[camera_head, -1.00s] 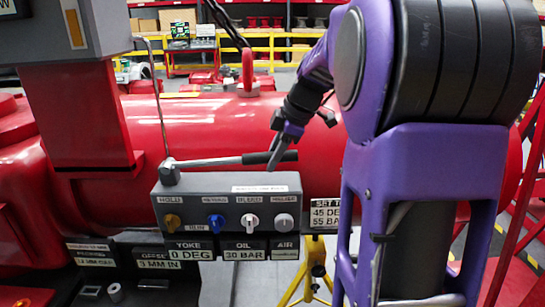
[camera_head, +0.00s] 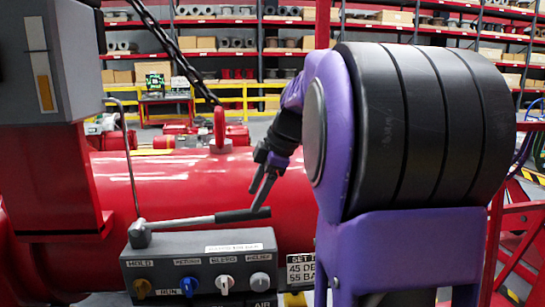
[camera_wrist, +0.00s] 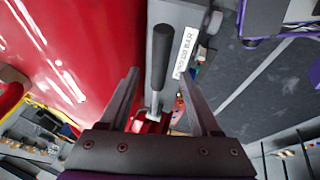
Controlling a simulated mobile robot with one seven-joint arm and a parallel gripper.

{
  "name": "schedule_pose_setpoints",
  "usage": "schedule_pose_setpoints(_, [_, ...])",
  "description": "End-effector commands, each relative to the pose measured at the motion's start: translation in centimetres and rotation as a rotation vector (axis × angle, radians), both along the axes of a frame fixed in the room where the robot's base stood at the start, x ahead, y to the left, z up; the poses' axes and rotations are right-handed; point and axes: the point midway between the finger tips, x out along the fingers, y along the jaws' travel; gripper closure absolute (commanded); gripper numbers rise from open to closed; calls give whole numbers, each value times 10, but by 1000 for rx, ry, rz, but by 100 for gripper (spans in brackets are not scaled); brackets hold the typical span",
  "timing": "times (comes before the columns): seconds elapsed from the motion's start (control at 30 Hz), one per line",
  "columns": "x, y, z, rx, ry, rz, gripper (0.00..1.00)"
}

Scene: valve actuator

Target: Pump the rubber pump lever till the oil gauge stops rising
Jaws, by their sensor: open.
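The pump lever is a grey metal rod with a black rubber grip (camera_head: 243,215). It slopes slightly upward to the right from its pivot on top of the grey control box (camera_head: 200,262). My gripper (camera_head: 262,195) is open at the right end of the grip, fingers pointing down. In the wrist view the grip (camera_wrist: 160,55) lies between the spread fingers of my gripper (camera_wrist: 160,80), with a gap visible on both sides. Whether a finger touches it, I cannot tell.
The box front carries several knobs, including a blue one (camera_head: 189,287) and a white one (camera_head: 224,284). A large red cylinder (camera_head: 175,185) lies behind it. A grey housing (camera_head: 70,60) stands at left, and a thin upright rod rises beside the pivot.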

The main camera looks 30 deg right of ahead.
Motion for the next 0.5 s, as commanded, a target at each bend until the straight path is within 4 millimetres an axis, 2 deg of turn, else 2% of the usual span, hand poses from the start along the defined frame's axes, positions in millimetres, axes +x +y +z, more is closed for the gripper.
schedule_pose_setpoints(0.03, [-4, -4, 14, -2, -2, -1, 36])
schedule_pose_setpoints(0.2, [-19, -13, 51, -2, -2, 0, 36])
schedule_pose_setpoints(0.33, [-28, -20, 74, -1, -1, -1, 36])
schedule_pose_setpoints(0.5, [-35, -24, 91, 0, 0, 0, 36])
